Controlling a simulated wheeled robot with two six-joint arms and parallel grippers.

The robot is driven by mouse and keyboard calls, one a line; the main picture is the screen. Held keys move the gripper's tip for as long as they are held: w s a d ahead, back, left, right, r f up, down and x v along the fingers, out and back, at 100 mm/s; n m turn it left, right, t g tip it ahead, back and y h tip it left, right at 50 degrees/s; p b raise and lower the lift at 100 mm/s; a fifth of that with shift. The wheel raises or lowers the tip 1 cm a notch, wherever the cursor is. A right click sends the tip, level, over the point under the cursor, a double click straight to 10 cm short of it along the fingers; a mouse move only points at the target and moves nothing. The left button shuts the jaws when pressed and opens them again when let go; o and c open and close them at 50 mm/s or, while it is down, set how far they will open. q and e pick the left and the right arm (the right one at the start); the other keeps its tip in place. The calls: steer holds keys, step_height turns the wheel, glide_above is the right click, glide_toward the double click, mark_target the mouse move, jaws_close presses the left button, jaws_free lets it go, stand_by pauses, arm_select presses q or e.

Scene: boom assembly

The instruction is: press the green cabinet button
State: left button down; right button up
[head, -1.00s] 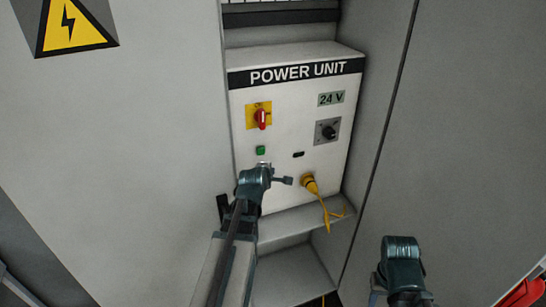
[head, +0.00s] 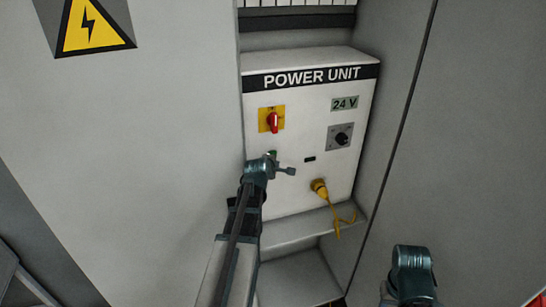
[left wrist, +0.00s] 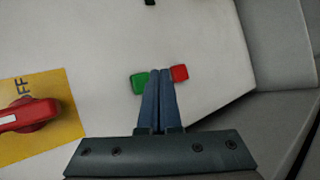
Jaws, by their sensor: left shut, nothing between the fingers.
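The green button (left wrist: 138,83) is a small square on the white power unit panel, partly covered by a finger in the left wrist view. In the head view only a sliver of it (head: 272,153) shows past my left gripper (head: 269,160). My left gripper (left wrist: 160,74) is shut and empty, its tips over the right edge of the green button, between it and a red button (left wrist: 180,73). Whether the tips touch the panel I cannot tell.
The power unit (head: 290,190) sits in a recess of the grey cabinet. A red rotary switch on a yellow plate (head: 272,119) is above the button, a black knob (head: 342,138) to the right. A yellow plug (head: 319,187) with a cord sticks out at lower right.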

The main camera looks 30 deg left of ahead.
arm_select(q)
steer(key=shift+w+a, duration=0.75)
steer(key=shift+a, duration=0.1)
stand_by(1.6)
steer(key=shift+w+a, duration=0.25)
steer(key=shift+a, duration=0.1)
steer(key=shift+w+a, duration=0.1)
stand_by(0.4)
steer(key=shift+w+a+r, duration=0.15)
steer(key=shift+w+a, duration=0.25)
stand_by(1.1)
steer(key=shift+s, duration=0.1)
steer(key=shift+s+d+f, duration=0.25)
steer(key=shift+s+d, duration=0.2)
steer(key=shift+s, duration=0.25)
steer(key=shift+d, duration=0.1)
